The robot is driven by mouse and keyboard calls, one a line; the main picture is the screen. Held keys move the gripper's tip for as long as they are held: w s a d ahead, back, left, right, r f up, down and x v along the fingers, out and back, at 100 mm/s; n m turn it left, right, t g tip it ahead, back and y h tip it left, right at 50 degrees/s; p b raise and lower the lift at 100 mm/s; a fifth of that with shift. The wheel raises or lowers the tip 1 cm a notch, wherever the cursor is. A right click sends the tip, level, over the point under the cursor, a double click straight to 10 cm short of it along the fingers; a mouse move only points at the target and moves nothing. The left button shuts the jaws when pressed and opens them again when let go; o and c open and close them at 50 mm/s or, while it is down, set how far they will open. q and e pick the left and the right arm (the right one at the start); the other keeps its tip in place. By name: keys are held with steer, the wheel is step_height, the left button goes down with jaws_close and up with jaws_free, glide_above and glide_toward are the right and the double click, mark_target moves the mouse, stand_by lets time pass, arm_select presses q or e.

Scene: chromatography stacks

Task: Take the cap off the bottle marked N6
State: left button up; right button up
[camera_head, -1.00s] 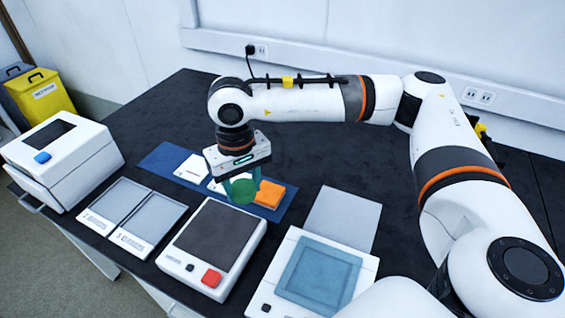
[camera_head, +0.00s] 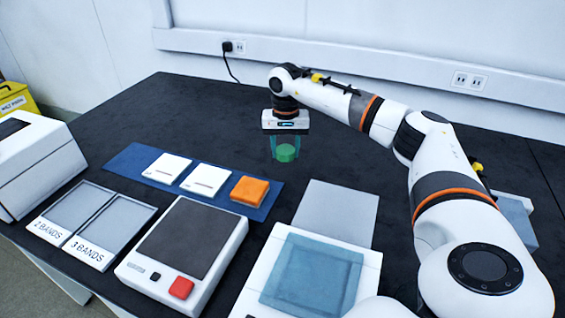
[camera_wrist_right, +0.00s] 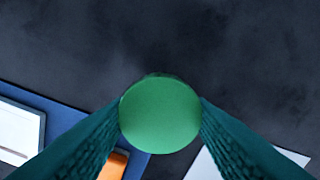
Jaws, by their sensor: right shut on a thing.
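My right gripper (camera_head: 286,148) is shut on a round green cap-like piece (camera_head: 286,153), holding it over the dark table behind the blue mat. In the right wrist view, the green piece (camera_wrist_right: 160,112) shows its flat round top between the two teal fingers (camera_wrist_right: 160,115), one on each side. Whether anything hangs below it is hidden in the wrist view. I see no bottle and no N6 mark in these frames. My left gripper is not in view.
A blue mat (camera_head: 131,158) carries two white blocks and an orange block (camera_head: 249,191). In front are two grey trays (camera_head: 110,224), a dark-topped device (camera_head: 187,240) with a red button, and a white device with a blue top (camera_head: 312,272). The table's back left is clear.

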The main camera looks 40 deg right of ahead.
mark_target(285, 169)
step_height(285, 169, down, 4)
steer(key=shift+r, duration=0.1)
steer(key=shift+f, duration=0.2)
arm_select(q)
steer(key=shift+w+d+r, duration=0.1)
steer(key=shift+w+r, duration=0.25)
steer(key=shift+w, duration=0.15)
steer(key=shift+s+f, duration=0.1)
arm_select(e)
steer(key=shift+f, duration=0.15)
steer(key=o, duration=0.9)
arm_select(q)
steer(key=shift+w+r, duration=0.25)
arm_select(e)
steer(key=shift+o, duration=0.9)
